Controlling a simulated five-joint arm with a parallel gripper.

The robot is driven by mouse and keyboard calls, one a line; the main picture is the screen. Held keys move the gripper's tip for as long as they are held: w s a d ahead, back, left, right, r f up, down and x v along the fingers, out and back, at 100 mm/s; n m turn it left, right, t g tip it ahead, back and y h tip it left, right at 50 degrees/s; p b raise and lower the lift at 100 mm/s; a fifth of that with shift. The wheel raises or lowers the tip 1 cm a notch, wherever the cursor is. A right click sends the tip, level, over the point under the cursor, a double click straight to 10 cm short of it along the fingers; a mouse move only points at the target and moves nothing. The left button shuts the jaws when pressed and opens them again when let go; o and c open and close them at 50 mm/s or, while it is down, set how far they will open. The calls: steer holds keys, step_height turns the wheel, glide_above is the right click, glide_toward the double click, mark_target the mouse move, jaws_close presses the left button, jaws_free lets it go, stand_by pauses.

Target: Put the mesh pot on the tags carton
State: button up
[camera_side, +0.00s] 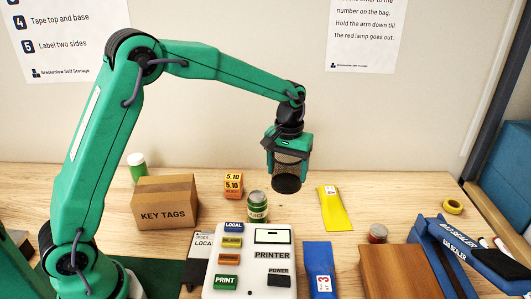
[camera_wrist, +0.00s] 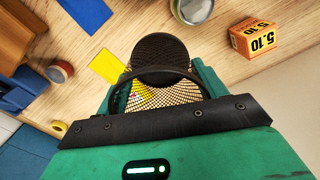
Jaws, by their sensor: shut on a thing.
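My gripper (camera_side: 287,160) is shut on the black mesh pot (camera_side: 287,184) and holds it in the air above the table, right of the middle. The pot hangs upright, with clear space under it. In the wrist view the pot (camera_wrist: 160,62) sits between the green jaws, and a yellow strip shows through its mesh. The tags carton (camera_side: 164,203) is a closed brown box labelled KEY TAGS, standing on the table to the left of my gripper. Its top looks bare. The carton is not seen in the wrist view.
A white-lidded jar (camera_side: 137,167) is behind the carton. The yellow bag (camera_side: 333,208), blue bag (camera_side: 319,268) and bag sealer (camera_side: 450,250) lie to the right.

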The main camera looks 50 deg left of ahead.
steer(key=s+a+r+n, duration=0.3)
steer(key=s+n, duration=0.1)
steer(key=s, duration=0.4)
steer(key=s+a+r+n, duration=0.3)
steer(key=s+a+n, duration=0.1)
steer(key=s, duration=0.3)
steer(key=s+a+r+n, duration=0.4)
steer(key=s+n, duration=0.1)
steer(key=s, duration=0.3)
steer(key=shift+s+a, duration=0.2)
steer(key=shift+s, duration=0.1)
steer(key=shift+a, duration=0.1)
glide_toward(163, 187)
steer(key=shift+f, duration=2.1)
steer(key=shift+f, duration=0.15)
steer(key=o, duration=1)
